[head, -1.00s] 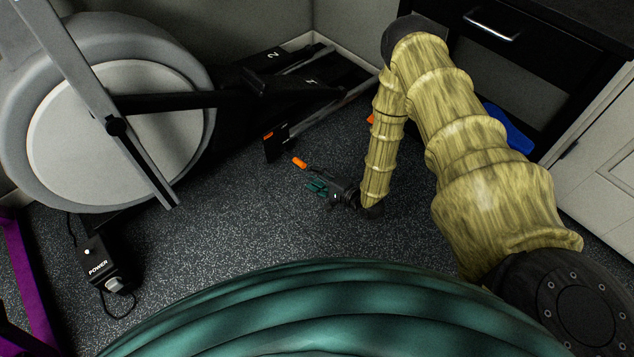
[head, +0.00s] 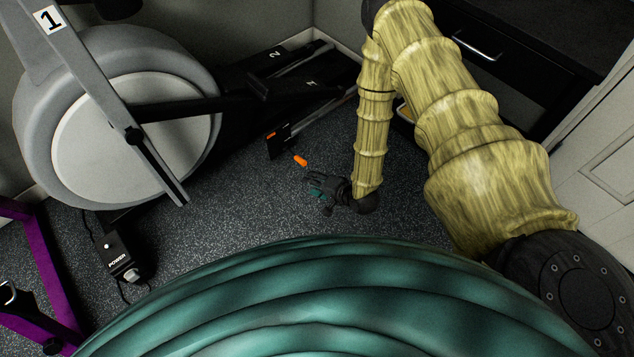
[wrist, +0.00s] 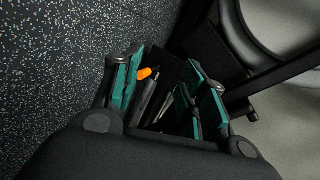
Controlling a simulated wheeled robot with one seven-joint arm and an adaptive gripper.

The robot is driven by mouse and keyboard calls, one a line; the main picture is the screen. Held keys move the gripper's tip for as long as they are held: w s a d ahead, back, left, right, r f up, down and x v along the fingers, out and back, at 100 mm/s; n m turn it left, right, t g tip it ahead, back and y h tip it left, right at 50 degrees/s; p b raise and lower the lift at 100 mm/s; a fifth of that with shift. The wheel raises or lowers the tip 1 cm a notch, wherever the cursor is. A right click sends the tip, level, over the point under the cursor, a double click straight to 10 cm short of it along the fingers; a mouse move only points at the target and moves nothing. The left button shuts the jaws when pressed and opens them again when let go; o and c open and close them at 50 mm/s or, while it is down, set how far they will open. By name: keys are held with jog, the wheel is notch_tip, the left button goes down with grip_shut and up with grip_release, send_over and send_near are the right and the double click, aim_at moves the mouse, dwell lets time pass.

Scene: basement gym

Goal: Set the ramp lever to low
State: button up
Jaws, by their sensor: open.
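The ramp lever shows as a small orange handle (head: 300,160) low at the end of the exercise machine's black rail frame, just above the floor. It also shows in the wrist view (wrist: 144,73), seen between the fingers and closer to the left one. My gripper (head: 312,184) is open, with teal finger pads, low over the floor just in front of the lever. The fingers (wrist: 167,90) look empty, and the handle seems to lie beyond them, apart from the pads. The lever's stem and any setting marks are not clear.
The exercise machine (head: 135,130) with its large grey wheel stands at left, its black rails (head: 300,75) running to the back wall. A black POWER box (head: 120,255) with a cord lies on the floor at left, near a purple frame (head: 45,270). Dark cabinets (head: 490,75) stand at right.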

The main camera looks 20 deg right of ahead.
jog(key=shift+n+g+h, duration=0.3)
jog(key=shift+n+g, duration=0.3)
jog(key=shift+n, duration=0.2)
jog(key=shift+s+a+r+p, duration=0.15)
jog(key=shift+s+r+p, duration=0.6)
jog(key=shift+s+r, duration=0.05)
jog(key=shift+s+a+r+p, duration=0.15)
jog(key=shift+s+r+p, duration=0.55)
jog(key=shift+s+r, duration=0.1)
jog(key=n+t+y+b, duration=0.6)
jog(key=n+b, duration=1.4)
jog(key=n, duration=0.9)
send_near(295, 158)
jog(key=shift+g+y, duration=0.3)
jog(key=b+x, duration=0.3)
jog(key=x, duration=0.2)
jog(key=shift+w+f+b, duration=0.1)
jog(key=shift+w+b, duration=0.3)
jog(key=shift+x, duration=0.85)
